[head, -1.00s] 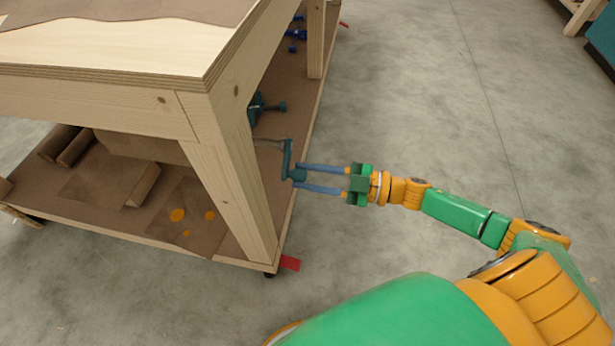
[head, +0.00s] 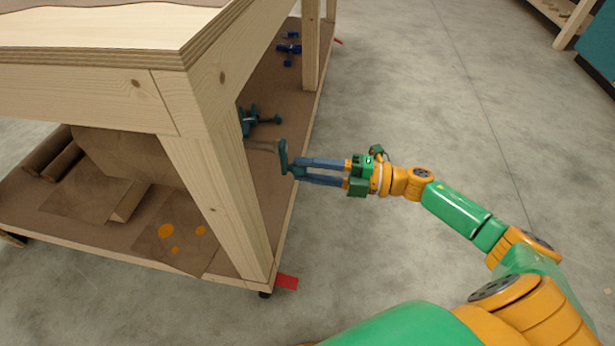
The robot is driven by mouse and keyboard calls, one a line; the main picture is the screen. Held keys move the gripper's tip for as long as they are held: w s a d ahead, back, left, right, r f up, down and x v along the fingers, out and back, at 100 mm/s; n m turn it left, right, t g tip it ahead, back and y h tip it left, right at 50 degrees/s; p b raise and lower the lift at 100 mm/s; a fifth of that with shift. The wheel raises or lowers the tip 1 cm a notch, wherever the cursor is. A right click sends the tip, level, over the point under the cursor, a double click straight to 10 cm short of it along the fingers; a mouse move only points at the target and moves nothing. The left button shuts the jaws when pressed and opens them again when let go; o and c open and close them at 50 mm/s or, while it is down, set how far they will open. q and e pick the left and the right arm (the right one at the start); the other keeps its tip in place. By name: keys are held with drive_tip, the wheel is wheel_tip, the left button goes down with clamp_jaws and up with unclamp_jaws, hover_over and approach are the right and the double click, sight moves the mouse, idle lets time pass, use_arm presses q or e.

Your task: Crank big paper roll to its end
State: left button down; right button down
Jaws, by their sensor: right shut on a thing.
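The teal crank (head: 284,157) sticks out past the right side of the wooden workbench, on a thin shaft that runs in behind the front leg. My right gripper (head: 297,170) is shut on the crank's handle at the lower end of the crank arm; the fingers hide most of the handle. The big paper roll (head: 128,160) seems to be the wide brown shape under the bench top, partly hidden by the front leg and rail. My left gripper is not in view.
The workbench's front leg (head: 215,200) stands close to the left of the crank. Teal clamps (head: 258,120) and blue clamps (head: 289,50) lie on the lower shelf (head: 240,262). Small brown rolls (head: 52,155) lie at its left. The concrete floor right of the bench is clear.

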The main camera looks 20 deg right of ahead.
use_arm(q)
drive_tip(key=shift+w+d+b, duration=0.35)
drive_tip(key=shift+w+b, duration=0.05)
use_arm(e)
drive_tip(key=shift+w+d+n, duration=0.2)
drive_tip(key=shift+w+n, duration=0.1)
drive_tip(key=shift+n, duration=0.4)
drive_tip(key=c, duration=0.6)
unclamp_jaws()
